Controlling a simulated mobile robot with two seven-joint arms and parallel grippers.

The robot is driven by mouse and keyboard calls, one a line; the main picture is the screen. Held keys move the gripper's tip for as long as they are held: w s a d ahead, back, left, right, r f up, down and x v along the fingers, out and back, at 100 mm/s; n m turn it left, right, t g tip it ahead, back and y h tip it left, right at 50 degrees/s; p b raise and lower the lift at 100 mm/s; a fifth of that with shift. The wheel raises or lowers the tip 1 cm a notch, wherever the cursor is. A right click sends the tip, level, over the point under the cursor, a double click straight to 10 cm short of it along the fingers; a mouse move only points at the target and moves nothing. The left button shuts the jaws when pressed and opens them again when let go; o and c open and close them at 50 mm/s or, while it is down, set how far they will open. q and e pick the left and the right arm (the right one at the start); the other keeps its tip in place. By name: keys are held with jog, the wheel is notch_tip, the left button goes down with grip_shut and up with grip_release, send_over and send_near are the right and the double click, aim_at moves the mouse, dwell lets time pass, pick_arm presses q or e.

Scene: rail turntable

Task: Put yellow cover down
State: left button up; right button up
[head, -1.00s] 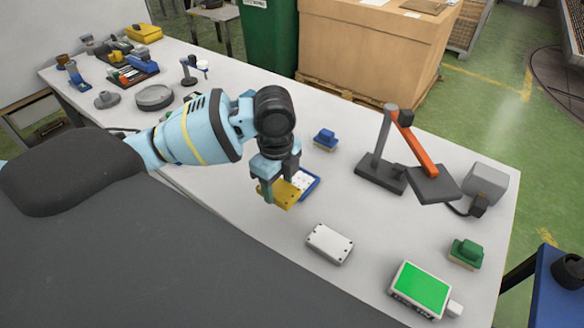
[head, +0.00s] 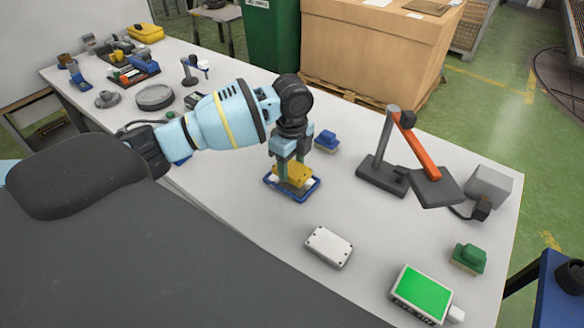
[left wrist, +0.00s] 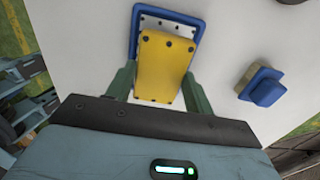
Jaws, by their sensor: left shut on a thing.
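The yellow cover (head: 294,174) is a small flat plate with dark holes along its edges. My left gripper (head: 291,172) is shut on it, with one finger on each side; the cover also shows between the fingers in the left wrist view (left wrist: 163,68). The cover is over a blue-rimmed tray (head: 305,198) with a white inside that has dark dots. In the left wrist view the tray's blue rim (left wrist: 137,30) shows around the cover's far end. I cannot tell whether the cover touches the tray. My right gripper is in neither view.
A white box (head: 329,246) and a green-screened device (head: 421,293) are at the front right. A blue-handled block (head: 327,140) stands just behind the tray. A lamp with an orange arm (head: 415,148) stands to the right. The table between the tray and white box is clear.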

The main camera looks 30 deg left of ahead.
aim_at(292, 168)
pick_arm(q)
jog(key=shift+f, duration=0.85)
jog(key=shift+f, duration=0.15)
jog(key=o, duration=1.2)
jog(key=shift+c, duration=0.2)
notch_tip(292, 168, up, 12)
